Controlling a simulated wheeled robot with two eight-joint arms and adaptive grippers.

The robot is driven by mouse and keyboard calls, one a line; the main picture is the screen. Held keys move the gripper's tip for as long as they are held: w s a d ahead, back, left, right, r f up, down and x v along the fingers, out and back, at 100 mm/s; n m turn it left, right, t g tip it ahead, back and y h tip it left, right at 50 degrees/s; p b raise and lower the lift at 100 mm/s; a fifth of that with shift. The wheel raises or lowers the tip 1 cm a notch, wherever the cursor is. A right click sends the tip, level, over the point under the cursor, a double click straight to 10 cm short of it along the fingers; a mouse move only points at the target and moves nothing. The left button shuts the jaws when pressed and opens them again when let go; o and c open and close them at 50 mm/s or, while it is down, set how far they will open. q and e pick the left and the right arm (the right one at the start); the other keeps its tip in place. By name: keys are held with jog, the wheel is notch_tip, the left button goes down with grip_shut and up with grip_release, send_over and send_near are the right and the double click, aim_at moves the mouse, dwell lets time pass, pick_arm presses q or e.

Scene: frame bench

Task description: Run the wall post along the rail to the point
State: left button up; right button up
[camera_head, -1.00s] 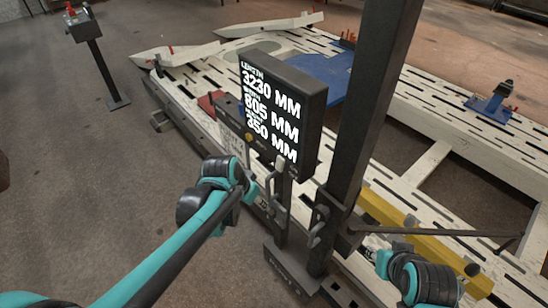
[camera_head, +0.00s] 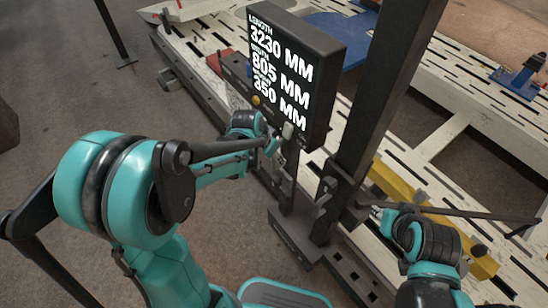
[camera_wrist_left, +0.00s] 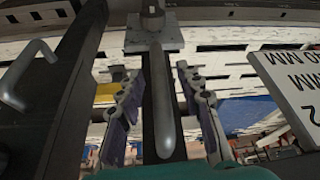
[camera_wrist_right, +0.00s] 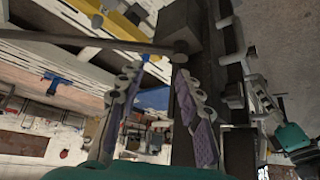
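The dark wall post (camera_head: 372,110) stands upright on its foot (camera_head: 292,238) at the near side of the bench, by the dark slotted rail (camera_head: 352,272). Its screen (camera_head: 280,68) reads 3230, 805 and 350 MM. My left gripper (camera_head: 274,148) is at the post's left side, below the screen. In the left wrist view its fingers (camera_wrist_left: 160,105) stand apart on either side of a grey upright handle (camera_wrist_left: 162,90), with gaps showing. My right gripper (camera_head: 374,212) is right of the post; in the right wrist view its fingers (camera_wrist_right: 160,105) are spread, near the post's dark body (camera_wrist_right: 185,25).
The pale slotted bench (camera_head: 440,190) stretches behind the post. A yellow beam (camera_head: 398,185) and a thin dark rod (camera_head: 470,213) lie to the right. A blue clamp (camera_head: 518,78) stands at the upper right. Grey floor (camera_head: 70,90) is open on the left.

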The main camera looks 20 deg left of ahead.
pick_arm(q)
grip_shut()
jog(key=w+a, duration=0.9)
jog(key=a, duration=0.2)
jog(key=w+a+p, duration=0.1)
jog(key=w+a, duration=0.8)
jog(key=a, duration=0.3)
jog(key=shift+w+a, duration=0.2)
jog(key=shift+a, duration=0.1)
grip_release()
